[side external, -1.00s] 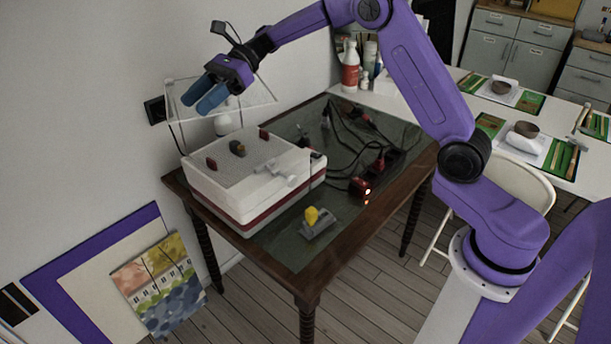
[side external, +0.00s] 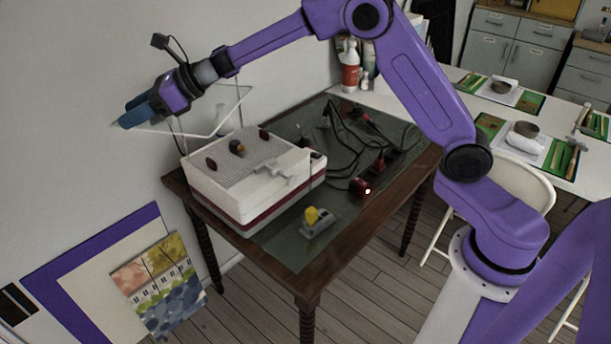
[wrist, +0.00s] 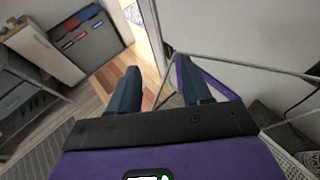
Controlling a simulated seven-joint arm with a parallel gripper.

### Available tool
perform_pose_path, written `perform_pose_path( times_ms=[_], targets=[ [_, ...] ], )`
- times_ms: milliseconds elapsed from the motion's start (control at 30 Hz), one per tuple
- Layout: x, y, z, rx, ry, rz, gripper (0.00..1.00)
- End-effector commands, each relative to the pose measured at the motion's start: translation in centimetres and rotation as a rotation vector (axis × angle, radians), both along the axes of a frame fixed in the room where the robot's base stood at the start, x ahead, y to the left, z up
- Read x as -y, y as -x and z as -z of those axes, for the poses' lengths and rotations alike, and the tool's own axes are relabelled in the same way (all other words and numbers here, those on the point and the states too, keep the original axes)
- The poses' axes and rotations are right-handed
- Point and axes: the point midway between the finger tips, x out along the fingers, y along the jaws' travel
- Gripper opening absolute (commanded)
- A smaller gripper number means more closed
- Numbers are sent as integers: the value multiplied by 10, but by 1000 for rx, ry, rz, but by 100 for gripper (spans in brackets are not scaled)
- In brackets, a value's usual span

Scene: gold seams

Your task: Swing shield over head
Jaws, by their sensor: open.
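The clear shield (side external: 228,127) is a see-through panel with pale edges, tilted behind the white box at the back left of the table. My gripper (side external: 130,111) is left of the shield, near the wall, and overlaps part of it in the side view. Its two blue fingers are apart. In the wrist view my gripper (wrist: 156,88) is open with nothing between its fingers. Thin frame edges, seemingly the shield's (wrist: 235,68), pass close by the right finger; I cannot tell whether they touch. I cannot make out the head for certain.
The white box (side external: 250,185) with a perforated top and small knobs stands on the dark table (side external: 285,258). A yellow-topped item (side external: 314,220), a red item (side external: 360,188) and black cables lie to its right. The wall is close behind my gripper.

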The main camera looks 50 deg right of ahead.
Motion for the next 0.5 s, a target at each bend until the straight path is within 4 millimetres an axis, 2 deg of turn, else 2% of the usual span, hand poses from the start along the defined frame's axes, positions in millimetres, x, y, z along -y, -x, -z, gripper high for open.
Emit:
perform_pose_path(
  times_ms=[233, 500],
  targets=[
    [-20, -19, 0, 2, 0, 121, 49],
    [11, 7, -17, 1, 0, 117, 49]
  ],
)
